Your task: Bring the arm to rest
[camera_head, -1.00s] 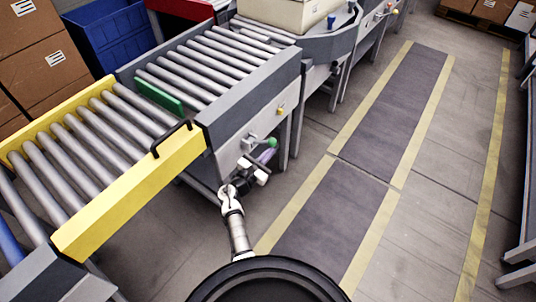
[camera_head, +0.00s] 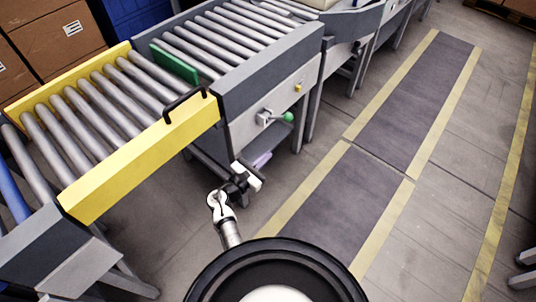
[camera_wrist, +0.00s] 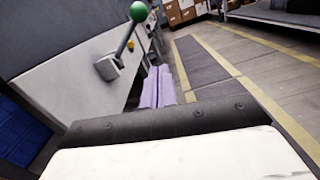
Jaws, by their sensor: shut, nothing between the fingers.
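My gripper (camera_head: 262,159) has lavender fingers set together, with nothing between them. It is in front of the grey conveyor side, below and left of a lever with a green ball knob (camera_head: 288,117), and apart from it. My arm is bent, with its white wrist near the lower middle of the head view. In the wrist view the shut lavender fingers (camera_wrist: 158,85) point away past the panel edge, and the green knob (camera_wrist: 138,11) stands on its rod at upper left.
The yellow-sided roller conveyor (camera_head: 140,165) with a black handle (camera_head: 185,104) lies to the left. A green plate (camera_head: 175,63) stands on the rollers. A blue bin (camera_head: 130,20) and cardboard boxes (camera_head: 60,45) are behind.

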